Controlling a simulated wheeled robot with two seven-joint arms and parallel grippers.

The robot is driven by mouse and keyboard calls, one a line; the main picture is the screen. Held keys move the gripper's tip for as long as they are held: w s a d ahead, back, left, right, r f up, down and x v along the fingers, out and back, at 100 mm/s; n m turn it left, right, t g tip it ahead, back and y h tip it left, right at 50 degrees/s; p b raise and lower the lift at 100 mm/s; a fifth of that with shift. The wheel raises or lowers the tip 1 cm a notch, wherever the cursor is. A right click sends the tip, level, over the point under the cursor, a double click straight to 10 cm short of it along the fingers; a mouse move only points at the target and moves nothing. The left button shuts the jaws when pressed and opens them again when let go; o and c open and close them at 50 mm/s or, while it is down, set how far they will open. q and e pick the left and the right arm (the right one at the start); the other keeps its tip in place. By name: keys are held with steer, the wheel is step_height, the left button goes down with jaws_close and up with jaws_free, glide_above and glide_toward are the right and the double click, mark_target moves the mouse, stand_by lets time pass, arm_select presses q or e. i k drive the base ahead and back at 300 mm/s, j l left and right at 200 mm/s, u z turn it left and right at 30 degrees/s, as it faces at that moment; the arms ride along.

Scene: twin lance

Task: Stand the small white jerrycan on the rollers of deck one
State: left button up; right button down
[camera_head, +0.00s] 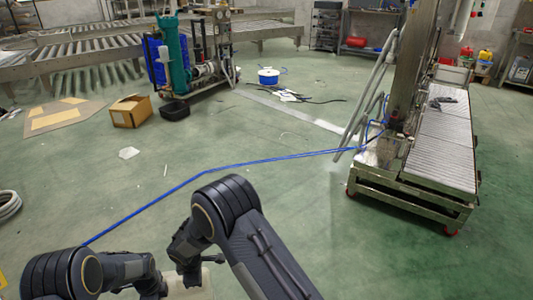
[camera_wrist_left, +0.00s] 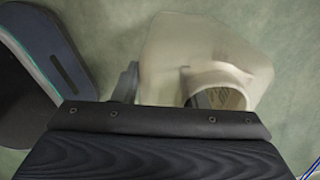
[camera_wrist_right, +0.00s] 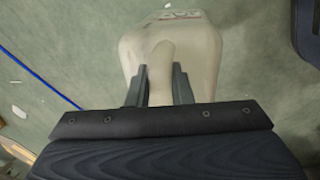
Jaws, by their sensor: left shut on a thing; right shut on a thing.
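The small white jerrycan (camera_head: 190,287) is off-white and shows only in part at the bottom edge of the head view, between my two arms. In the left wrist view the jerrycan (camera_wrist_left: 200,45) shows its round open neck, beside my left gripper (camera_wrist_left: 156,82), which is shut on its edge. In the right wrist view my right gripper (camera_wrist_right: 161,80) is shut on the handle of the jerrycan (camera_wrist_right: 195,45). Its base is hidden. The cart at the right bears a grey roller deck (camera_head: 440,150) with a dark object on it; I cannot read any deck number.
A blue hose (camera_head: 240,163) runs from the cart's upright lance frame (camera_head: 405,70) across the floor towards my left arm. A cardboard box (camera_head: 130,111) and black tray (camera_head: 175,109) lie at the left. Roller conveyors (camera_head: 90,45) stand behind. The middle floor is mostly clear.

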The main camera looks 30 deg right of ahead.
mark_target(435, 168)
steer(key=l+z, duration=0.2)
steer(key=z, duration=0.3)
steer(key=l+z, duration=0.2)
steer(key=z, duration=0.25)
steer(key=i+l+z, duration=0.1)
steer(key=z, duration=0.4)
steer(key=i+l, duration=0.2)
steer(key=l, duration=0.25)
steer(key=i+l, duration=0.25)
steer(key=l, duration=0.15)
steer(key=i+l, duration=0.2)
steer(key=l, duration=0.25)
steer(key=i+l, duration=0.25)
steer(key=l, duration=0.15)
steer(key=i+l, duration=0.2)
steer(key=l, duration=0.25)
